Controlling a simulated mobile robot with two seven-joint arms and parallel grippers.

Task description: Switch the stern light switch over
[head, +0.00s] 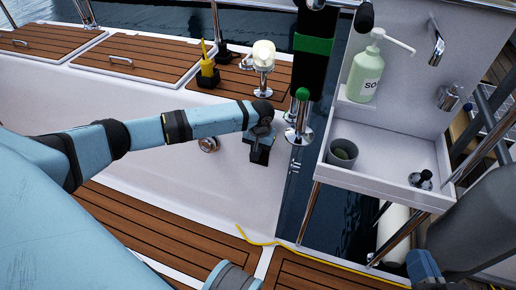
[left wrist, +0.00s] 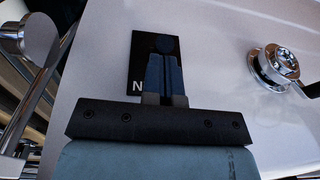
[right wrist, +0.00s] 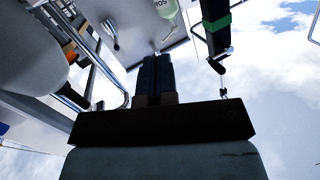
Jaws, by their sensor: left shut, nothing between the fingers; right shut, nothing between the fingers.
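A small dark switch plate (left wrist: 142,62) with a white letter N is on the white hull wall in the left wrist view. A dark round knob (left wrist: 188,49) shows at the fingertips. My left gripper (left wrist: 164,58) is shut and empty in front of the plate, covering much of it. I cannot tell if the tips touch the knob. In the head view my left gripper (head: 260,143) is at the wall, below the stern deck. My right gripper (right wrist: 154,62) is shut and empty, pointing up below the sink unit. In the head view its part (head: 425,268) shows at the bottom right.
A chrome fitting (head: 208,145) is on the wall beside the left gripper. A chrome post (head: 299,135) stands just right of it. The white shelf unit (head: 390,188) with soap bottle (head: 366,75) and grey cup (head: 342,153) is further right. A lamp (head: 263,54) stands above.

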